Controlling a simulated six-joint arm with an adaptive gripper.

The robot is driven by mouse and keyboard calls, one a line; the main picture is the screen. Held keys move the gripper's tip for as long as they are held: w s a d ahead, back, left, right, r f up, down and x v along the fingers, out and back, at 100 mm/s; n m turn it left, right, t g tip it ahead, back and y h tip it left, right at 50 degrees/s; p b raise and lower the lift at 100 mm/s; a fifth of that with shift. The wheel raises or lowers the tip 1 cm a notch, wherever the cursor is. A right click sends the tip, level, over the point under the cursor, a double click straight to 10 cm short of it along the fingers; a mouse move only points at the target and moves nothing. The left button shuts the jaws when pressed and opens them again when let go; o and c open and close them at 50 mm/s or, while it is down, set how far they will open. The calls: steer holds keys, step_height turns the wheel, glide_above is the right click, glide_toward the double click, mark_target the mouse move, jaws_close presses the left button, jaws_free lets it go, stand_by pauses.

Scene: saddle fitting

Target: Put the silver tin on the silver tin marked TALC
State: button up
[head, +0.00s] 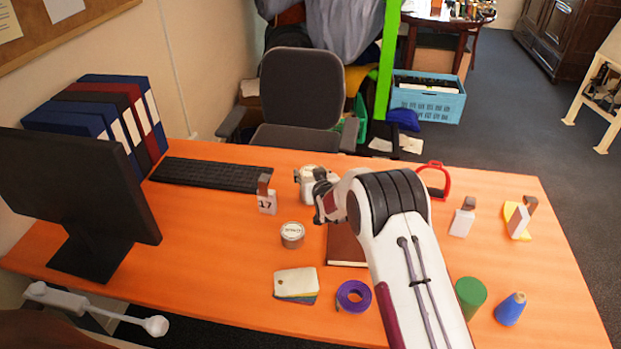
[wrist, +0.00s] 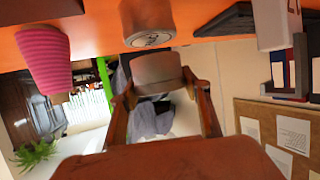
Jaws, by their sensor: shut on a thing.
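The wrist view is upside down. My gripper (wrist: 164,100) is shut on a silver tin (wrist: 158,70), held between its two brown fingers. Another silver tin (wrist: 148,20) stands on the orange desk, nearly in line with the held tin; a small gap shows between them. In the head view a silver tin (head: 292,235) stands upright on the desk, with dark lettering too small to read surely.
A white block marked 17 (head: 267,203) stands left of my gripper. A brown notebook (head: 345,248), coloured cards (head: 296,284) and purple tape (head: 353,296) lie nearby. A pink ribbed object (wrist: 45,58) stands to one side in the wrist view. Bare desk shows left of the tin.

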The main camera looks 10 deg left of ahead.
steer(key=shift+f, duration=0.95)
steer(key=shift+f, duration=0.1)
steer(key=o, duration=1.2)
steer(key=shift+f, duration=0.1)
steer(key=shift+o, duration=0.2)
steer(key=shift+r, duration=0.2)
steer(key=shift+s+d+r, duration=0.15)
steer(key=shift+s, duration=0.2)
steer(key=v, duration=1.1)
steer(key=shift+d, duration=0.1)
steer(key=shift+r, duration=0.15)
